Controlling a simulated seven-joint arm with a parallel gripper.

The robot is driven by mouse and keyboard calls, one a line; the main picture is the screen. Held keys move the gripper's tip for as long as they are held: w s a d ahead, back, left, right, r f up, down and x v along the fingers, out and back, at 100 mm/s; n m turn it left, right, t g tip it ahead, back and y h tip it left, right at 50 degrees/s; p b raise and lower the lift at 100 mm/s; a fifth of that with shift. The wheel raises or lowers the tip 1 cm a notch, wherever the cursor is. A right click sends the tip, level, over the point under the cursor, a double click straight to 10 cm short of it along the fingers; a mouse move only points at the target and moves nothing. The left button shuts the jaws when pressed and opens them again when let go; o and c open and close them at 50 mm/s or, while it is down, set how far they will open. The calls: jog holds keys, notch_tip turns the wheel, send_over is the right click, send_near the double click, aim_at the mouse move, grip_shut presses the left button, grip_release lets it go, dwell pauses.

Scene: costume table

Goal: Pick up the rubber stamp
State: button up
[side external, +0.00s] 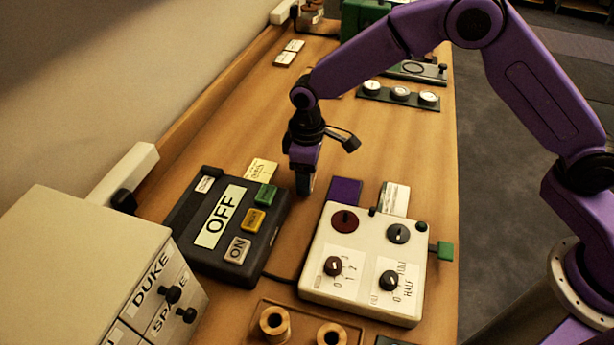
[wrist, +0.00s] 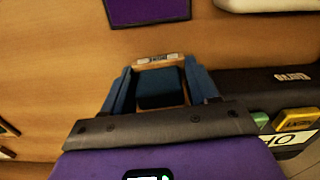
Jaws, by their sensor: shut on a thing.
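My gripper (side external: 303,185) points down at the table between the black switch box and the white control box. In the wrist view my gripper (wrist: 160,85) has its two blue fingers on either side of a small block with a wooden edge, a pale label and a dark blue middle, which I take to be the rubber stamp (wrist: 158,61). The fingers are shut on it. In the side view the stamp is mostly hidden by the fingers, and I cannot tell whether it touches the table.
The black OFF/ON box (side external: 222,228) is close on the left. The white control box (side external: 368,262) with knobs is on the right, with a purple square (side external: 345,190) behind it. A grey drawer cabinet (side external: 90,255) stands front left. Bare wood lies behind the gripper.

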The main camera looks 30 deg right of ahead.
jog(key=s+d+r, duration=0.7)
jog(key=s+r, duration=0.4)
jog(key=s, duration=0.1)
jog(key=shift+d+r, duration=0.15)
jog(key=shift+r, duration=0.25)
jog(key=o, duration=0.4)
jog(key=c, duration=0.3)
jog(key=shift+o, duration=0.7)
jog(key=w+f, duration=0.1)
jog(key=w, duration=0.1)
jog(key=w+f, duration=0.2)
jog(key=w+a+f, duration=0.1)
jog(key=w, duration=0.1)
jog(key=shift+w+f, duration=0.3)
jog(key=shift+c, duration=0.2)
jog(key=shift+f, duration=2.9)
